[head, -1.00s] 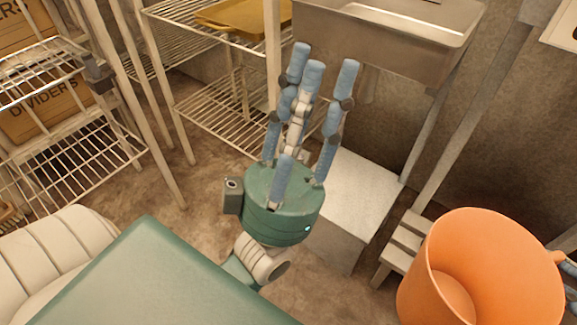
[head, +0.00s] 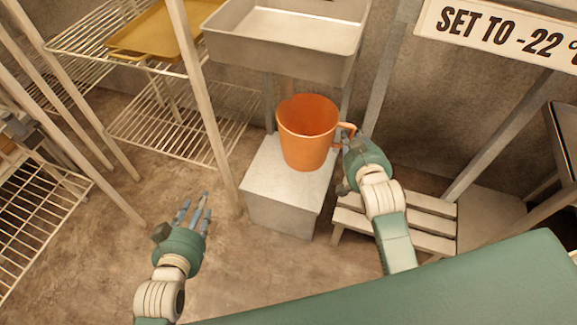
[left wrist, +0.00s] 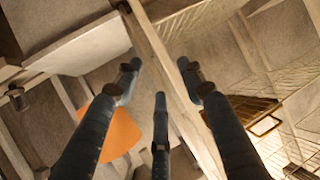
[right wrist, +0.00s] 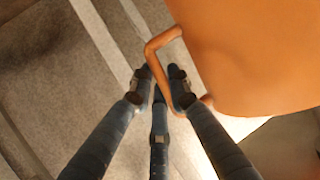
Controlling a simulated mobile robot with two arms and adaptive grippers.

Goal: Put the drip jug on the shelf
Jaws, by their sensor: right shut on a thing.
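The drip jug (head: 308,133) is orange, open-topped and upright, with its handle to the right in the head view. It appears over the pale box below the sink; I cannot tell whether it touches the box. My right gripper (head: 348,150) is shut on the jug's handle, which shows between the fingers in the right wrist view (right wrist: 155,62). The jug's body (right wrist: 255,50) fills the upper right there. My left gripper (head: 196,203) is open and empty, low at the left. A wire shelf rack (head: 150,125) stands at the back left.
A pale box (head: 275,205) stands under the steel sink (head: 285,45). A slatted step stool (head: 425,215) is at its right. A yellow tray (head: 160,30) lies on the rack's upper shelf. Another wire rack (head: 40,220) is at far left. Floor between is clear.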

